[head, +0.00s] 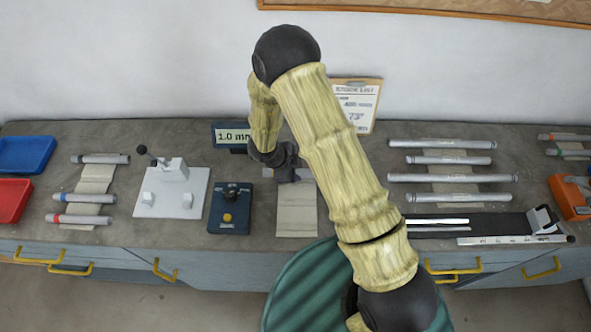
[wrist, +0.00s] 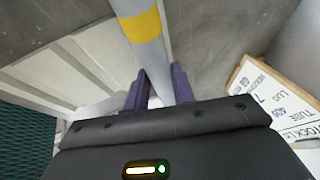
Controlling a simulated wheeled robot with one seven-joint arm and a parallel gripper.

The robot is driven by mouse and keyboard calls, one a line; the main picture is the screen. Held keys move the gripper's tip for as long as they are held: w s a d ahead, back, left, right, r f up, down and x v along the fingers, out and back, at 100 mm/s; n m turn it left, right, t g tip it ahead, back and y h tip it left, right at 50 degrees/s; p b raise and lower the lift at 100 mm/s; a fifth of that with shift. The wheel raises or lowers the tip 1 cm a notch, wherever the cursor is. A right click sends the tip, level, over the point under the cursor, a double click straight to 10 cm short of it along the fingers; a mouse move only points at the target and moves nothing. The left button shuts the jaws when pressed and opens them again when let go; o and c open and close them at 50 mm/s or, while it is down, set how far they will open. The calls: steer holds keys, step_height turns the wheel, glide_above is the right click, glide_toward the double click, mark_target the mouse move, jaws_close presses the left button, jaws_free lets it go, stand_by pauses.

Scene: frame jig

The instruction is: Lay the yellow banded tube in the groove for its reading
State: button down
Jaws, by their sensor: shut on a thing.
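My gripper (wrist: 160,90) is shut on a grey tube with a yellow band (wrist: 141,25). In the wrist view the tube runs up from between the dark purple fingers and out of the top edge. In the head view my gripper (head: 285,167) is at the back end of the pale ribbed mat (head: 297,215), largely covered by my arm. The yellow band does not show there. On the right lies a long dark base (head: 425,231) with pale strips and a small block at its right end. Which part is the reading groove I cannot tell.
A 1.0 mm display (head: 231,135) and a blue box with a knob (head: 229,222) stand left of the mat. Further left is a white fixture (head: 160,205). A clipboard (head: 358,103) leans behind my arm. Several grey tubes (head: 450,178) lie on the right.

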step_height(320, 180, down, 2)
steer(key=shift+a+f+b, duration=0.1)
steer(key=shift+b, duration=0.35)
steer(key=shift+s, duration=0.2)
steer(key=shift+f, duration=0.15)
steer(key=c, duration=1.2)
jaws_free()
steer(key=shift+s+d, duration=0.1)
steer(key=shift+d, duration=0.1)
steer(key=shift+o, duration=0.5)
steer(key=shift+f, duration=0.15)
steer(key=shift+s, duration=0.1)
steer(key=shift+a, duration=0.1)
steer(key=shift+a+r, duration=0.1)
steer(key=shift+r, duration=0.15)
steer(key=b+v, duration=0.2)
steer(key=v, duration=1.5)
steer(key=shift+w+r, duration=0.35)
